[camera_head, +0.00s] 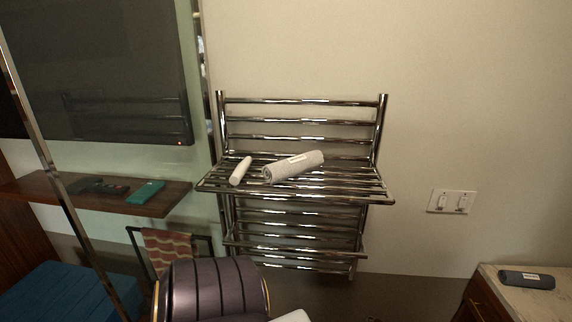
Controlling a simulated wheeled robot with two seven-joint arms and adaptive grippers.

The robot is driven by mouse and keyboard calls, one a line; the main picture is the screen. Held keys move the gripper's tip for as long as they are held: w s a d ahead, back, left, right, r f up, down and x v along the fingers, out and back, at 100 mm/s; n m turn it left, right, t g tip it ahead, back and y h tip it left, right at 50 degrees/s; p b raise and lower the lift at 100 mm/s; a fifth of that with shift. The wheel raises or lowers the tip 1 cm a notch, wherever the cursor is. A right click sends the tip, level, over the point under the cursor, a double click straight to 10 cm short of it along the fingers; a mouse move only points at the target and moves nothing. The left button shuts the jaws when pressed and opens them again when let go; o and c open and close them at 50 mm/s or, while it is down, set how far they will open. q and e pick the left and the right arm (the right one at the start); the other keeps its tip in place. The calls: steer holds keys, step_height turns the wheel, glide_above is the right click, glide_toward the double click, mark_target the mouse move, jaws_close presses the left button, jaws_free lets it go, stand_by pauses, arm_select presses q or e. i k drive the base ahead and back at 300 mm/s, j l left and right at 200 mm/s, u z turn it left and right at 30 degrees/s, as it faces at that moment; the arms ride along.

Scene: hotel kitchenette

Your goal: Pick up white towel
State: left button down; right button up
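A rolled white towel (293,166) lies on the top shelf of a chrome towel rack (383,130) on the wall. It lies slightly slanted across the bars. A smaller white, tube-like item (240,171) lies to its left on the same shelf, apart from it; I cannot tell whether it is also a towel. Neither of my grippers shows in the head view, and nothing touches the towel.
A dark purple ribbed object (213,288) with gold edges stands low in front of the rack. A wooden shelf (60,200) with a teal box (147,192) is at left. A counter (545,303) with a dark blue cylindrical item (526,279) is at lower right.

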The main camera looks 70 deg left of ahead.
mark_target(278, 172)
steer(key=j+u, duration=0.2)
steer(key=u, duration=1.8)
steer(key=k+j+u, duration=0.1)
steer(key=u, duration=0.4)
steer(key=k+j+u, duration=0.1)
steer(key=u, duration=0.4)
